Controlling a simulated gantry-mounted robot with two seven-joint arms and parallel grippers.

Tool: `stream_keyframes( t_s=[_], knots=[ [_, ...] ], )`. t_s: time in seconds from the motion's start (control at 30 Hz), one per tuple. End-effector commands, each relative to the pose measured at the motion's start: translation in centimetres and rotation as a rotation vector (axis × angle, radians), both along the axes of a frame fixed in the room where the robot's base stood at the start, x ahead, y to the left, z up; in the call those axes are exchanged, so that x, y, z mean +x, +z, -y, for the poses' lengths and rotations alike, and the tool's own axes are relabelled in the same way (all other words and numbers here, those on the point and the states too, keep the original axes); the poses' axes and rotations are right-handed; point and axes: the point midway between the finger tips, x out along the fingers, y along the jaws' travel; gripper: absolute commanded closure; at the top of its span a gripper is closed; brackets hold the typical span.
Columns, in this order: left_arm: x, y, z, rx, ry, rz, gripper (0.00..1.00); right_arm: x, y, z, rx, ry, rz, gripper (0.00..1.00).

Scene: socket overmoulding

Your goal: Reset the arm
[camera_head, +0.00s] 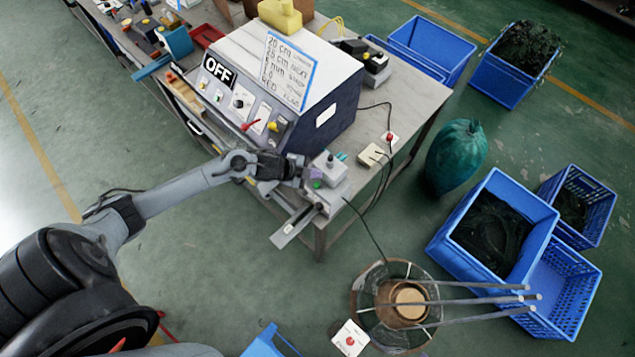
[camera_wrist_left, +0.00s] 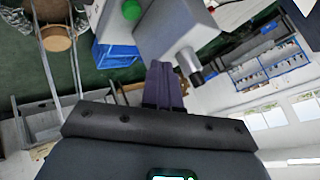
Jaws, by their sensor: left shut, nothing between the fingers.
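My left arm comes in from the left in the head view. Its gripper (camera_head: 314,178) is at the small grey machine unit (camera_head: 330,187) on the near corner of the table. In the left wrist view the purple fingers (camera_wrist_left: 163,84) are shut together with nothing between them. They are close beside the grey unit (camera_wrist_left: 165,30), which bears a green button (camera_wrist_left: 131,10) and a dark cylindrical tip (camera_wrist_left: 190,65). I cannot tell whether the fingers touch the unit. My right gripper is not in view.
The large control box (camera_head: 285,85) with an "OFF" sign stands behind the gripper. A metal rail (camera_head: 293,227) juts past the table edge. Blue crates (camera_head: 483,282) and a green bag (camera_head: 456,157) stand right of the table. A wire reel stand (camera_head: 392,315) is on the floor in front.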

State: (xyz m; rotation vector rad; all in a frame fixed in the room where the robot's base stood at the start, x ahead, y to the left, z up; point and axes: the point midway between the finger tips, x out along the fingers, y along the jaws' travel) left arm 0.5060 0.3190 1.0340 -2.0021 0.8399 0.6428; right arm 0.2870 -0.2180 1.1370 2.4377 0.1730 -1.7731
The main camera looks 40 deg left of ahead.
Motion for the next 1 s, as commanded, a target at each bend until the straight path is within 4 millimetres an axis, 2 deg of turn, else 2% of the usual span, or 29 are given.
stream_keyframes(
  t_s=[0.2,0.33,0.47,0.53,0.63,0.7,0.73,0.83,1.0],
  knots=[
    [-0.3,-0.2,0.0,0.000,0.000,-0.007,1.00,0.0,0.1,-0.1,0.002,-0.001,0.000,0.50],
    [-2.3,-1.5,1.0,-0.020,0.001,-0.046,1.00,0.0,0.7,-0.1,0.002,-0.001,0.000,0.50],
    [-5.8,-2.9,4.6,-0.094,0.004,-0.097,1.00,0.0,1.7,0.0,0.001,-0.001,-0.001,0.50],
    [-7.7,-2.3,7.9,-0.160,0.007,-0.104,1.00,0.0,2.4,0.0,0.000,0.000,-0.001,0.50],
    [-10.3,0.4,12.9,-0.245,0.076,-0.112,1.00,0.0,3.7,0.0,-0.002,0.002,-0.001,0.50],
    [-11.9,3.4,15.3,-0.284,0.183,-0.130,1.00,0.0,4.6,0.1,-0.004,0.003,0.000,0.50],
    [-12.4,4.7,15.8,-0.294,0.241,-0.143,1.00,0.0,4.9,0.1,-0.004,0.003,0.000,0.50],
    [-14.1,8.9,15.6,-0.312,0.444,-0.204,1.00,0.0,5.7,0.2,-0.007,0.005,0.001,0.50],
    [-17.1,14.4,12.9,-0.318,0.739,-0.335,1.00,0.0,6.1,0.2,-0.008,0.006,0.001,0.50]
  ],
)
